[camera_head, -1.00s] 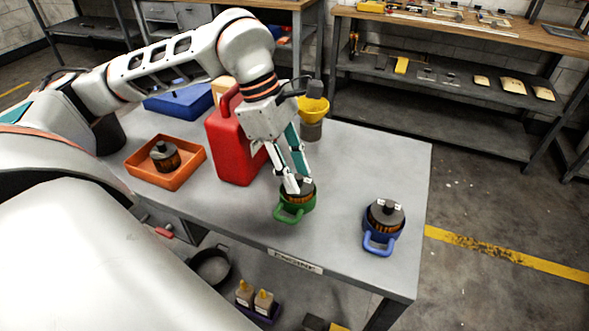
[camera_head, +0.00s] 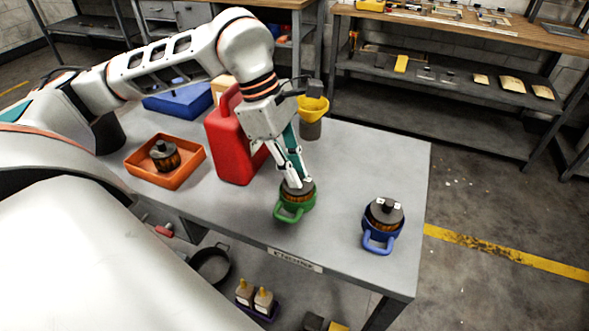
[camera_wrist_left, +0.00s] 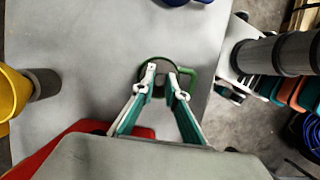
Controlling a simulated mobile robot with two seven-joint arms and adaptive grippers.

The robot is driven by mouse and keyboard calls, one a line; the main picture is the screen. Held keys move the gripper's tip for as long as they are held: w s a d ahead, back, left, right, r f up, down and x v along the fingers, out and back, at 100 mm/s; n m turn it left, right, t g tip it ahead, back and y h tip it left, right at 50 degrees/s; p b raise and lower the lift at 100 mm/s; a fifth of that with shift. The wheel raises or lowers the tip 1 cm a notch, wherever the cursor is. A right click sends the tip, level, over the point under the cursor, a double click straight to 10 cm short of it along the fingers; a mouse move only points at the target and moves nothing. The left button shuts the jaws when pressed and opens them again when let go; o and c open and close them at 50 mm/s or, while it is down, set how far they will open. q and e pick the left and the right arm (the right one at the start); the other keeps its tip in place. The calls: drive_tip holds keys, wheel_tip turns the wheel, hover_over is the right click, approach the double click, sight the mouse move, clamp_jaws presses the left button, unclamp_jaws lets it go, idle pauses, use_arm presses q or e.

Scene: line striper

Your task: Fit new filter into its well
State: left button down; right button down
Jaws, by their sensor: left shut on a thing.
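A filter (camera_head: 303,196) with orange pleats and a dark top sits in a green well with a loop handle (camera_head: 293,213) near the table's front edge. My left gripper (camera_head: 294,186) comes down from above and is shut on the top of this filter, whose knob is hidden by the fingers. In the left wrist view, the fingertips (camera_wrist_left: 160,74) are over the green well (camera_wrist_left: 188,75). A second filter (camera_head: 386,211) sits in a blue well (camera_head: 379,240) to the right. A third filter (camera_head: 164,155) stands in an orange tray (camera_head: 140,172) at the left. My right gripper is not seen.
A red canister (camera_head: 229,148) stands close behind my left gripper. A yellow funnel (camera_head: 313,105) on a dark container and a blue box (camera_head: 178,101) are at the back. The grey table (camera_head: 375,160) is clear at the back right.

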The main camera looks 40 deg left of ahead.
use_arm(q)
drive_tip(key=shift+r+p, duration=0.5)
drive_tip(key=shift+r, duration=0.25)
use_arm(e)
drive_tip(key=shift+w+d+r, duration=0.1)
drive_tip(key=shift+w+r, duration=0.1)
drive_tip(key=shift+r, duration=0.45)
